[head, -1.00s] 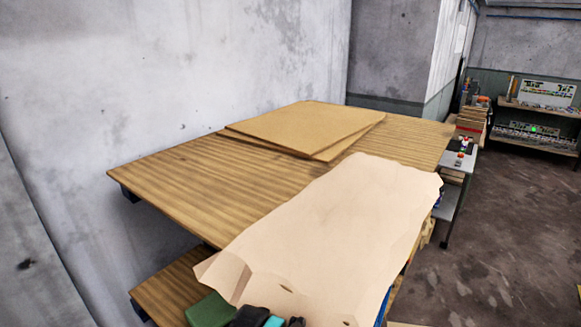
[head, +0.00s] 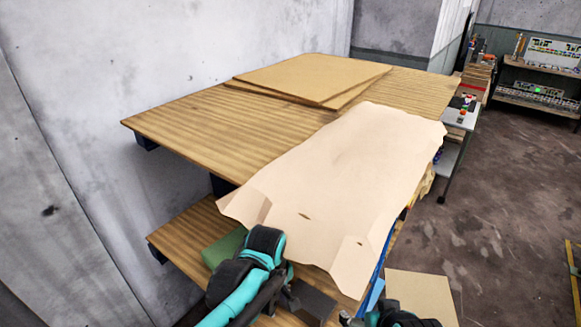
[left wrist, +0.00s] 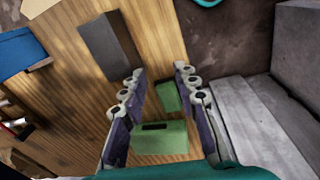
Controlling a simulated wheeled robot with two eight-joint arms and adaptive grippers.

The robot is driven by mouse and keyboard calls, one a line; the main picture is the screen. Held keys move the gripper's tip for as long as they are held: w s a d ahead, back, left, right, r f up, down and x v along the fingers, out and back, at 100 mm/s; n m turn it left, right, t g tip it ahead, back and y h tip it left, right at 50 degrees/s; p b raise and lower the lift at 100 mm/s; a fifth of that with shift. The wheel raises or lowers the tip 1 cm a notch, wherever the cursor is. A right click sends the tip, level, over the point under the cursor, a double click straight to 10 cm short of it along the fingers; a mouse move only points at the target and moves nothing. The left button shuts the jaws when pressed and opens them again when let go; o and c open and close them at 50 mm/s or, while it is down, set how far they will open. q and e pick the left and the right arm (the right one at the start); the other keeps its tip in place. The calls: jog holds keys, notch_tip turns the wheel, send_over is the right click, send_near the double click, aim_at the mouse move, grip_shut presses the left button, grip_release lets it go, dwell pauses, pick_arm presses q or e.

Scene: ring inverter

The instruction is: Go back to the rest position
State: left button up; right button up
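My left gripper (head: 288,298) shows at the lower middle of the head view, at the end of my teal and black arm, over the lower shelf. In the left wrist view its two fingers (left wrist: 158,82) stand apart with nothing clasped between them. Green boxes (left wrist: 160,138) show in the gap, on the wooden surface beyond the fingers. My right gripper (head: 347,318) shows only in part at the bottom edge of the head view, so its opening cannot be made out.
A wooden table (head: 190,125) bears flat brown boards (head: 310,78) and a large pale sheet (head: 340,180) that hangs over its front. A lower shelf (head: 185,235) holds a green box (head: 223,247) and a dark grey box (head: 316,303). Open floor (head: 500,200) lies right.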

pick_arm(q)
jog(key=s+a+m+t+b, duration=0.4)
jog(key=a+m, duration=0.5)
jog(key=a, duration=0.5)
jog(key=shift+s+a+t, duration=0.25)
jog(key=shift+s+t, duration=0.65)
jog(key=shift+s, duration=0.25)
